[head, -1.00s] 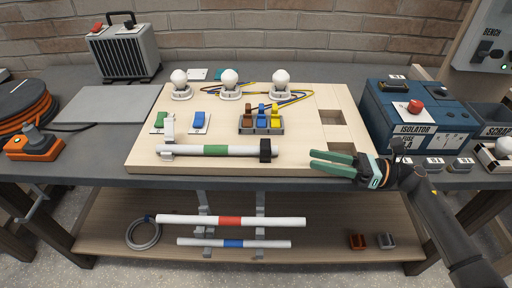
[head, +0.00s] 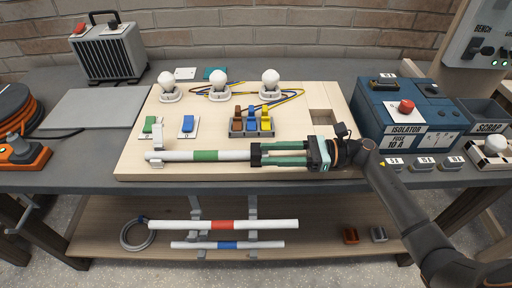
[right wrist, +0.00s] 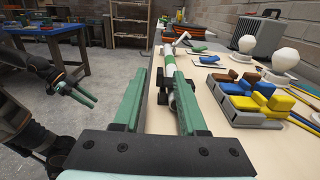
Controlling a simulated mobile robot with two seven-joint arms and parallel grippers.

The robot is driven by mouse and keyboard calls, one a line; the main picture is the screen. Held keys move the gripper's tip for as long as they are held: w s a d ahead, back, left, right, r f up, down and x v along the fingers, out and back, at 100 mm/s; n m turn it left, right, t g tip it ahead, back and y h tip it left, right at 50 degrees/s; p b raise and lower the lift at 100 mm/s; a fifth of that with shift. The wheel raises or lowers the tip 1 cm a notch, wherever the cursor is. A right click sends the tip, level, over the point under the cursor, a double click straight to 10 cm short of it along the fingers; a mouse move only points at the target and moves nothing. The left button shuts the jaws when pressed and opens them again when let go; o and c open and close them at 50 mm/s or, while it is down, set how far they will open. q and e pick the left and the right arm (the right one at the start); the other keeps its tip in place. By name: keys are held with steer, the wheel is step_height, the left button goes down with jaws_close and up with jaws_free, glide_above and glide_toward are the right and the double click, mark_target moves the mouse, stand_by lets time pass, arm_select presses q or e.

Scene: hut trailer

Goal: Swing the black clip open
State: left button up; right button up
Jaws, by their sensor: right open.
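A white tube with a green band (head: 206,156) lies along the front of the pale board. The black clip (head: 256,154) is at the tube's right end, partly hidden by my right gripper. My right gripper (head: 264,153) is open, its green fingers pointing left with the tips at the clip. I cannot tell whether they touch it. In the right wrist view the dark clip (right wrist: 162,88) shows beside the right-hand finger, with the tube beyond. My left gripper (right wrist: 78,92) shows only in that view, open and empty over the floor.
A tray of brown, blue and yellow levers (head: 251,124) stands just behind the clip. White bulbs (head: 219,84) and wires are further back. A white clip (head: 159,145) stands at the tube's left end. The blue isolator box (head: 410,115) is to the right.

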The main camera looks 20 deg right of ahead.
mark_target(256, 154)
steer(key=shift+p+x, duration=0.35)
steer(key=shift+x, duration=1.65)
steer(key=shift+c, duration=0.3)
jaws_close()
